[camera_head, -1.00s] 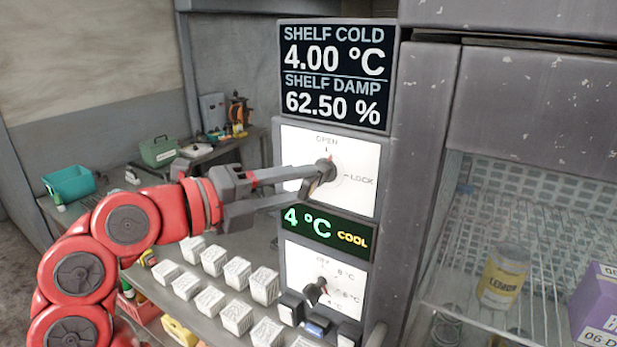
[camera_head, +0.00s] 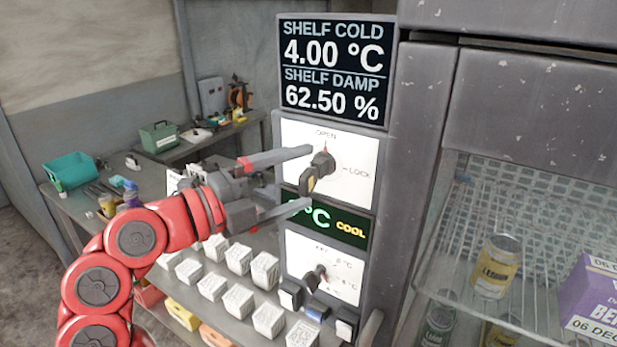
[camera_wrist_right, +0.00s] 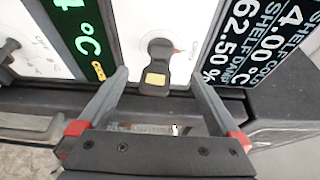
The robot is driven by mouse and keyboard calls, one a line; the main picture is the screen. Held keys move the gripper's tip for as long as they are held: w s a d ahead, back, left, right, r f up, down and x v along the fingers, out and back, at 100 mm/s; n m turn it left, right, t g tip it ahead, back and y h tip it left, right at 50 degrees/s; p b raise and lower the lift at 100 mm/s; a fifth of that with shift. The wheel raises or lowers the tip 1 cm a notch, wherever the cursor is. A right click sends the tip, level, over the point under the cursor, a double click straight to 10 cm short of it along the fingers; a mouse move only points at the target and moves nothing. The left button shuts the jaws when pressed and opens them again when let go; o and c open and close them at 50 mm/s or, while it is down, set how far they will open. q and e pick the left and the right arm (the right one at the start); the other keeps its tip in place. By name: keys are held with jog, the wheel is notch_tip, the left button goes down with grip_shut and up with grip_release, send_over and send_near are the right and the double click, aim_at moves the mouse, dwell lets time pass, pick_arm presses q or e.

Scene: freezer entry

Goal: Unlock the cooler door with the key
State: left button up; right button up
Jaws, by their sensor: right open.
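The key (camera_head: 311,180), dark with a yellow patch on its head, sits in the lock knob (camera_head: 322,160) on the white OPEN/LOCK panel (camera_head: 355,192). The knob's red mark points up toward OPEN. My right gripper (camera_head: 309,178) is open, with one finger above the key and one below it, seemingly apart from it. In the right wrist view, the key (camera_wrist_right: 155,76) stands between the spread fingertips (camera_wrist_right: 160,80), and nothing is gripped. My left gripper is not in view. The cooler door (camera_head: 540,110) is at the right, its shelves visible through the glass.
Below the lock are a green COOL display (camera_head: 350,231), a temperature dial (camera_head: 314,276) and several buttons. Several white boxes (camera_head: 238,258) stand on the metal shelf under my arm. A workbench with a teal bin (camera_head: 70,170) is behind at left.

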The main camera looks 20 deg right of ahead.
dwell(0.6)
jog(key=s+a+b, duration=0.1)
jog(key=s+a, duration=0.4)
jog(key=a, duration=0.2)
jog(key=shift+s, duration=0.25)
dwell(1.1)
dwell(0.5)
